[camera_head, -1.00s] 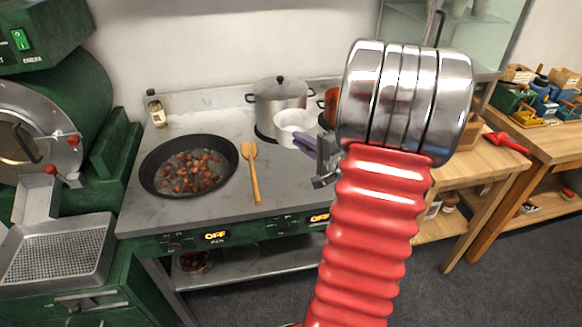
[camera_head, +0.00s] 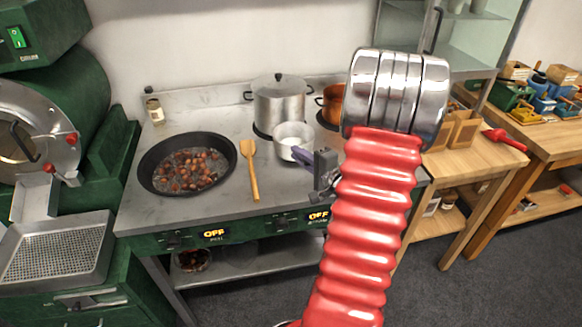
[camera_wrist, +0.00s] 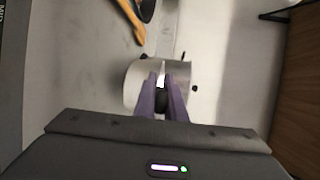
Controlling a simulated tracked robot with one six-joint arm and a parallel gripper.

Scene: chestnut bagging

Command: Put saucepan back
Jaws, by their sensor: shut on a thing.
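The small light-metal saucepan (camera_head: 295,136) is at the right part of the stove top, in front of the lidded pot. In the wrist view the saucepan (camera_wrist: 133,84) is just beyond the fingertips. My gripper (camera_head: 303,154) comes from the right, its purple fingers closed on the saucepan's dark handle. In the wrist view my gripper (camera_wrist: 163,98) has the handle between its fingers, which partly hide it. The saucepan looks upright and low over the stove; I cannot tell whether its base touches.
A lidded steel pot (camera_head: 280,101) stands behind, with a copper pot (camera_head: 332,103) to its right. A wooden spatula (camera_head: 250,168) and a black pan of chestnuts (camera_head: 150,178) lie left. A jar (camera_head: 155,111) stands back left. Stove top between spatula and saucepan is clear.

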